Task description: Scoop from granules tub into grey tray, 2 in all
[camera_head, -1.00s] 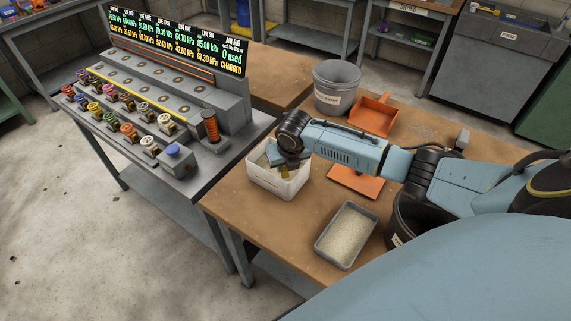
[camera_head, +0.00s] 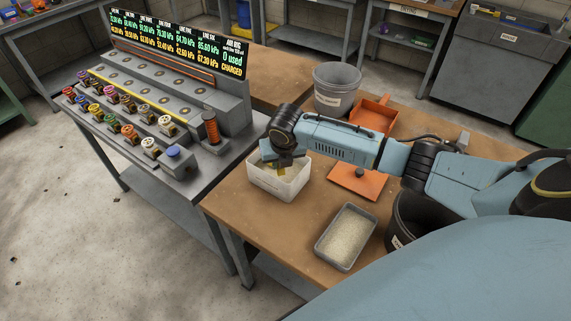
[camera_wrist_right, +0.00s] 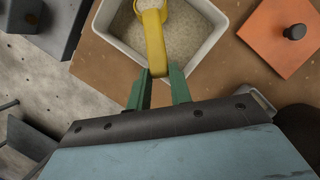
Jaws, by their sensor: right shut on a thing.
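The white tub (camera_head: 278,184) with pale granules stands on the wooden table, left of the middle. A yellow scoop (camera_wrist_right: 155,38) shows in the right wrist view, its cup end over the granules inside the tub (camera_wrist_right: 207,52). My right gripper (camera_wrist_right: 160,78) is shut on the scoop's handle, with a green finger on each side. In the head view my right gripper (camera_head: 285,158) is at the tub's mouth, and the scoop is mostly hidden. The grey tray (camera_head: 345,237) sits nearer the front edge, with pale granules in it. My left gripper is out of view.
An orange plate with a dark knob (camera_head: 358,182) lies right of the tub. An orange dustpan (camera_head: 374,115) and a grey bucket (camera_head: 336,90) stand behind. A dark bucket (camera_head: 404,226) is right of the tray. A console (camera_head: 165,95) stands left.

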